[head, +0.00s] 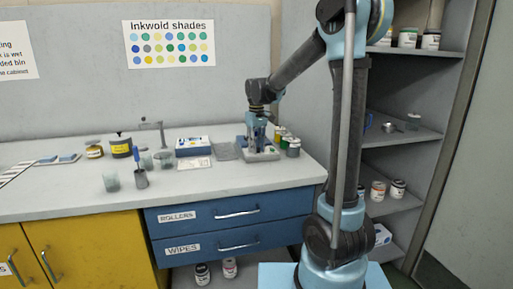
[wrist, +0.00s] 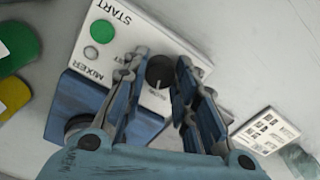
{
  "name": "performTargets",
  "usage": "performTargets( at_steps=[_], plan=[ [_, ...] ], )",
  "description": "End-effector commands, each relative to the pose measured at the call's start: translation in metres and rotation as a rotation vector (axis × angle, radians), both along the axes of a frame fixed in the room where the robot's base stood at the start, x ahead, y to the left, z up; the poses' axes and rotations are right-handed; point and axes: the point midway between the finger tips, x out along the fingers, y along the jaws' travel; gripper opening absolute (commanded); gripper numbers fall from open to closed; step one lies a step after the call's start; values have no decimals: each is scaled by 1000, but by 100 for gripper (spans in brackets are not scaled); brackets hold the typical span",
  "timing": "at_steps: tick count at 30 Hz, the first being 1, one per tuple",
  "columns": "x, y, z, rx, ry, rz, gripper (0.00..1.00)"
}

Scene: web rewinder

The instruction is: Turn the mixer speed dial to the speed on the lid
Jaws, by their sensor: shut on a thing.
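The mixer's white control panel (wrist: 123,20) shows in the wrist view with START and MIXER lettering and a green button (wrist: 102,31). Its black round speed dial (wrist: 160,72) sits between the two fingers of my gripper (wrist: 162,68), which is shut on it. Small lettering beside the dial is partly hidden by the fingers; I cannot read the dial's setting. In the head view my gripper (head: 258,136) points down at the mixer (head: 266,156) at the counter's right end. Jars with coloured lids (head: 288,143) stand right behind it; no speed is readable on them.
A white card (wrist: 266,133) lies to the right. A blue-and-white box (head: 193,147) and cups (head: 111,182) stand along the counter (head: 220,178).

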Motion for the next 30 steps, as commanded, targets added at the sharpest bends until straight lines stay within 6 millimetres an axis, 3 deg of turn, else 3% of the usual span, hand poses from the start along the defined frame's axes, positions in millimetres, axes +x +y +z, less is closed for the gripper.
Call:
performTargets(
  at_steps=[8, 9, 12, 23, 30],
  plan=[
    [1, -1, 0, -2, -1, 20, 2],
    [1, -1, 0, -2, -1, 20, 29],
    [1, -1, 0, -2, -1, 20, 47],
    [0, 0, 2, -1, -1, 20, 47],
    [1, 0, 27, -1, -1, 20, 47]
  ],
)
